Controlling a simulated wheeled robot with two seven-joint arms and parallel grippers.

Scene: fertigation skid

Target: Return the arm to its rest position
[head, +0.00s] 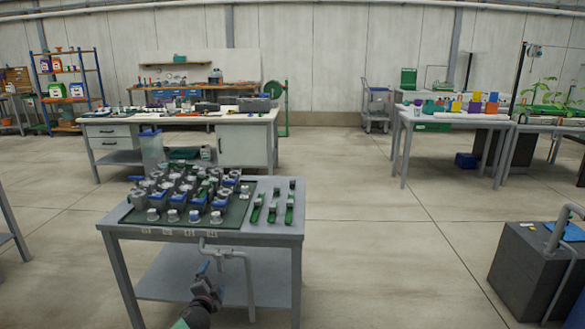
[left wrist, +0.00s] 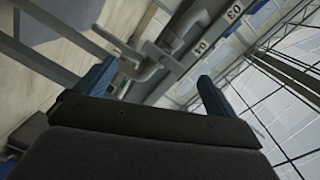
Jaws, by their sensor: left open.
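My left gripper (head: 211,278) is in the lower middle of the head view, in front of the skid table (head: 270,236), with its arm coming up from the bottom edge. Its blue fingers stand apart, and I see nothing held between them. In the left wrist view the left gripper (left wrist: 156,82) shows its two fingers spread wide, with a grey pipe (left wrist: 150,62) beyond the gap. I cannot tell whether the fingers touch the pipe. My right gripper is not in view.
The skid table carries several grey valves with blue handles (head: 182,188) on a green mat and several green-handled parts (head: 272,210). The grey pipe (head: 238,254) hangs at its front. A dark block (head: 525,270) stands at right. Floor (head: 390,250) between is clear.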

